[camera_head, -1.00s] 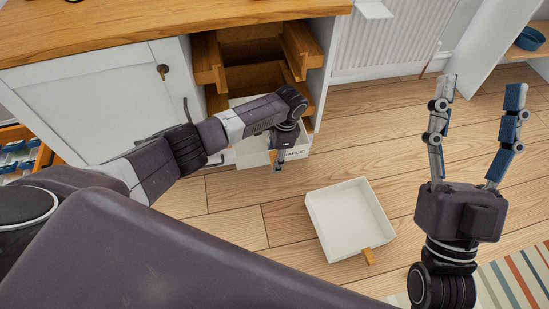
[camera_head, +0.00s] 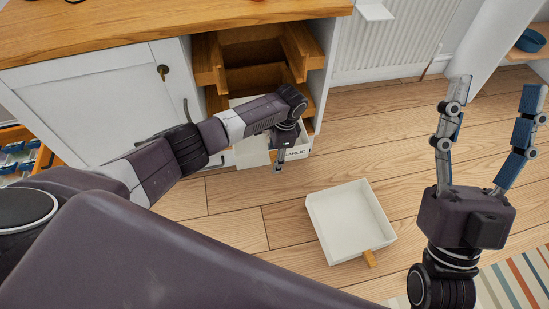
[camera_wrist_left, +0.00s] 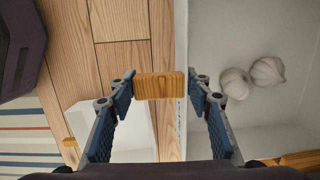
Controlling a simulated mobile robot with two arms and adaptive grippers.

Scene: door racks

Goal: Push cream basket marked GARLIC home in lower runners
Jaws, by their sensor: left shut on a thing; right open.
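The cream basket marked GARLIC (camera_head: 252,152) sits low in the cabinet opening, its front end sticking out beyond the frame. Part of its lettering shows at the front, and my arm hides much of the rest. In the left wrist view the basket (camera_wrist_left: 232,40) holds white garlic bulbs (camera_wrist_left: 252,77), and a wooden handle block (camera_wrist_left: 158,86) projects from its front. My left gripper (camera_head: 279,166) is shut on that handle, with one finger on each side in the wrist view (camera_wrist_left: 160,90). My right gripper (camera_head: 496,95) is open and empty above the floor at the right.
Wooden runners (camera_head: 302,52) line the open bay above the basket. A second cream basket (camera_head: 346,220) with a wooden handle lies empty on the floor. A white cabinet door (camera_head: 100,100) is at the left and a radiator (camera_head: 380,45) behind.

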